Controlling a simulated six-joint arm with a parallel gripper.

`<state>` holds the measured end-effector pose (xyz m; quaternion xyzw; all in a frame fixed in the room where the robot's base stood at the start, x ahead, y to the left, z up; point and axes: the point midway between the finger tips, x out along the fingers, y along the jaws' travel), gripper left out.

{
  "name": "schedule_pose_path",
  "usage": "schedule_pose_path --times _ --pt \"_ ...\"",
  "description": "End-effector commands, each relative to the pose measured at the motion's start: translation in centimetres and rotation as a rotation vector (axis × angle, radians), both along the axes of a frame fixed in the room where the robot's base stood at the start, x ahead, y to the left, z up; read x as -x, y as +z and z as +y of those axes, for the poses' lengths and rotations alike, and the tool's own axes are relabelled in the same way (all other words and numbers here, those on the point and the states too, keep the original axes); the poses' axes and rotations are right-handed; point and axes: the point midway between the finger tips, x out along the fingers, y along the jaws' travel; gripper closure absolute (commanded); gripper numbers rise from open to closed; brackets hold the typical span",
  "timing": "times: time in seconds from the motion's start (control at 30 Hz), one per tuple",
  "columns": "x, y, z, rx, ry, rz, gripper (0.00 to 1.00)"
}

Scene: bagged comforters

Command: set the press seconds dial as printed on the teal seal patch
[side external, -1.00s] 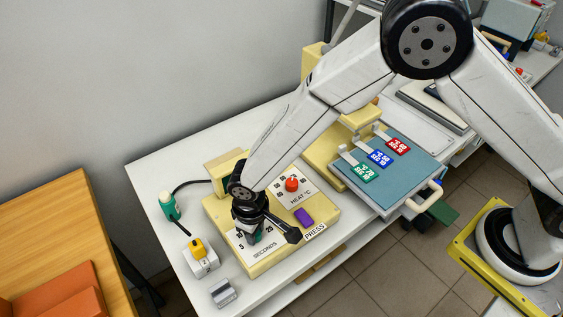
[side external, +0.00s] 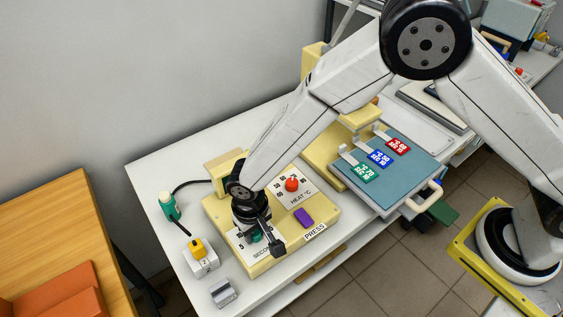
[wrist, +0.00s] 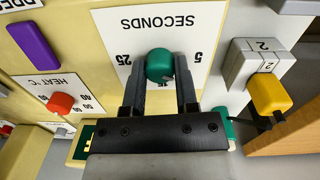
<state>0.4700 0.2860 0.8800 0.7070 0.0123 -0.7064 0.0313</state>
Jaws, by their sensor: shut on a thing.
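The seconds dial is a round teal knob (wrist: 160,64) on a white plate marked SECONDS (wrist: 160,24). In the wrist view the plate reads upside down, with 25 left of the knob and 5 right of it. My gripper (wrist: 161,72) is shut on the knob, one finger on each side. In the side view my gripper (side external: 260,236) stands over the plate and hides part of it. No pointer mark on the knob is clear to me. The teal seal patch (side external: 363,172) lies on the blue-grey platen, beside a blue and a red patch; its print is too small to read surely.
On the cream panel, a red heat knob (side external: 292,184) and a purple PRESS button (side external: 304,217) are close by. A yellow-topped grey switch (side external: 200,257), a green-and-white piece (side external: 168,205) and a grey block (side external: 223,292) stand on the white table to the left.

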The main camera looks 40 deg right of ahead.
Motion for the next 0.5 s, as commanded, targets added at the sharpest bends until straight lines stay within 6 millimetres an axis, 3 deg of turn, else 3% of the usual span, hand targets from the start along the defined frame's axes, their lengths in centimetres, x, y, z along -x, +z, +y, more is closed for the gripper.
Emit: schedule_pose_path --times 0.5 --pt "-0.01 -0.01 0.01 0.000 -0.339 0.001 1.00"
